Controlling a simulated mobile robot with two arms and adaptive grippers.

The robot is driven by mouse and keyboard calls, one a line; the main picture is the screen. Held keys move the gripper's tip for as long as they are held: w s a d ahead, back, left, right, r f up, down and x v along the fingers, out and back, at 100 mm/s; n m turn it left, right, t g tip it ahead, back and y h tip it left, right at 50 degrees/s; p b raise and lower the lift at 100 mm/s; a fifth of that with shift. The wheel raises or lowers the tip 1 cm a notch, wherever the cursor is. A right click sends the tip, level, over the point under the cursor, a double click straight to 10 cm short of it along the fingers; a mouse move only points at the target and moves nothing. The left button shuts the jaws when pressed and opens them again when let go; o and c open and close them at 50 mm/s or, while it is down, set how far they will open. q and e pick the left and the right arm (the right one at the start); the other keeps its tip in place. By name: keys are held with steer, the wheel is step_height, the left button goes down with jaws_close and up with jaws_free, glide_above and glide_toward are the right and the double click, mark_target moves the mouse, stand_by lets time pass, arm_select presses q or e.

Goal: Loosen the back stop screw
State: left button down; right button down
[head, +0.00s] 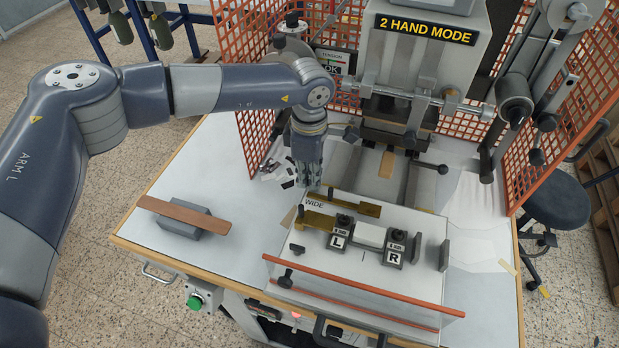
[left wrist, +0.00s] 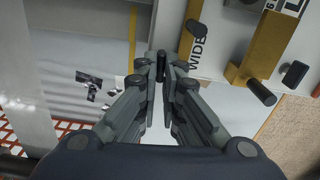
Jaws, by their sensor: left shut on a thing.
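My left gripper (head: 306,183) reaches down behind the back left corner of the white fixture plate (head: 350,272), near the word WIDE. In the left wrist view its fingers (left wrist: 162,72) are closed together on a small dark cylinder (left wrist: 161,61), which looks like the back stop screw; the fingers hide part of it. A black peg (head: 330,192) stands by the back brass bar (head: 356,208). A front brass bar (head: 318,219) carries another black knob (left wrist: 262,92). My right gripper is not in view.
The L block (head: 338,240) and R block (head: 393,254) sit on the plate. The press (head: 420,75) stands behind, with orange mesh guards (head: 262,75) beside it. A brown strip (head: 184,214) lies on a grey block at the left.

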arm_select(q)
steer(key=n+b, duration=0.3)
steer(key=b, duration=0.2)
steer(key=n+b, duration=0.4)
steer(key=b, duration=0.1)
steer(key=shift+s+f, duration=0.2)
steer(key=shift+s+r+n+b, duration=0.1)
steer(key=shift+r+n+b, duration=0.15)
steer(key=shift+n+b, duration=0.85)
steer(key=c, duration=1.8)
jaws_free()
steer(key=shift+o, duration=0.2)
steer(key=shift+r, duration=0.15)
step_height(320, 180, up, 7)
